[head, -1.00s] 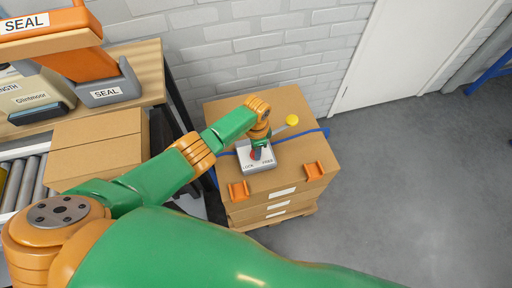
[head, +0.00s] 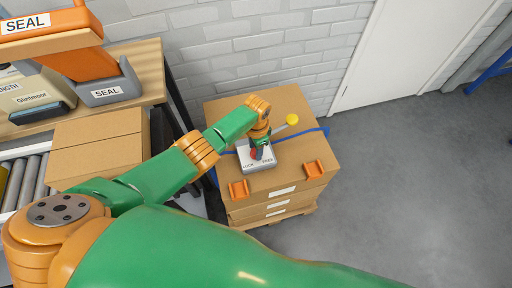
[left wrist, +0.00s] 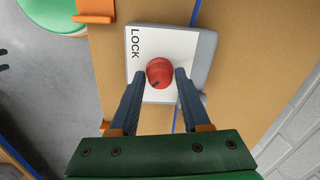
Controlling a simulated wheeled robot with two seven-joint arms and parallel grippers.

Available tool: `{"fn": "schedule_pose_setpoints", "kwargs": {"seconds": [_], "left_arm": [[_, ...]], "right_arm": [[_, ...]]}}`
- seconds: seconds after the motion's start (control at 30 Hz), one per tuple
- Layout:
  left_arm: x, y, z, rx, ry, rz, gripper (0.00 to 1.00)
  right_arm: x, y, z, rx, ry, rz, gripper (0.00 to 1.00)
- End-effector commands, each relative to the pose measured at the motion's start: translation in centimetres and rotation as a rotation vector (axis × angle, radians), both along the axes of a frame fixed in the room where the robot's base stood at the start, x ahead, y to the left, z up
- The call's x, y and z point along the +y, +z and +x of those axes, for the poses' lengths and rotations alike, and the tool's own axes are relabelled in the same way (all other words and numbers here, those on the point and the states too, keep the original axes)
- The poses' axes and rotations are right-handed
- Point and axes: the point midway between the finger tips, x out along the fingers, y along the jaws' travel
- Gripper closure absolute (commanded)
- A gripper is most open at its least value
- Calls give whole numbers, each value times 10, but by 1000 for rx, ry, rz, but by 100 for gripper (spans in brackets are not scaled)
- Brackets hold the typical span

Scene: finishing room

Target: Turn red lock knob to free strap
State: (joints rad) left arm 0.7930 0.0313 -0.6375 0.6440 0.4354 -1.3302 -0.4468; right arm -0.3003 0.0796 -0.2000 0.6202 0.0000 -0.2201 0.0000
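The red lock knob (left wrist: 160,72) sits on a pale grey plate (left wrist: 172,38) with the word LOCK along one edge. In the head view the plate (head: 262,166) lies on top of the strapped box, with LOCK and FREE on its front part. My left gripper (left wrist: 160,71) has one finger on each side of the knob, with no clear gap at the tips. A dark mark shows on the knob's lower edge. In the left wrist view FREE is not visible. The blue strap (head: 312,132) runs across the box beneath the plate. My right gripper is not in view.
The box (head: 223,110) stands on a pallet and carries two orange brackets (head: 239,190) and a yellow ball-ended lever (head: 292,119). A roller conveyor (head: 30,182) and a bench are at left, a brick wall behind. The floor at right is clear.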

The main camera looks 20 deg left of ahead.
Motion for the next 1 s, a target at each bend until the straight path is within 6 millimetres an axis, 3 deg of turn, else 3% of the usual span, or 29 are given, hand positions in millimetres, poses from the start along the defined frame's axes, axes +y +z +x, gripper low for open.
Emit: {"fn": "schedule_pose_setpoints", "kwargs": {"seconds": [0.33, 0.5, 0.7, 1.0], "left_arm": [[-1, 2, 0, -1, -1, -1, 33], [-1, 39, 0, -3, -1, -4, 33], [-2, 69, -1, -1, 0, -1, 33], [-2, 71, -2, -1, 0, -1, 33]], "right_arm": [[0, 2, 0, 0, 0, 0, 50], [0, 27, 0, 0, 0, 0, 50], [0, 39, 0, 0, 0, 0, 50], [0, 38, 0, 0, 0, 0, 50]]}}
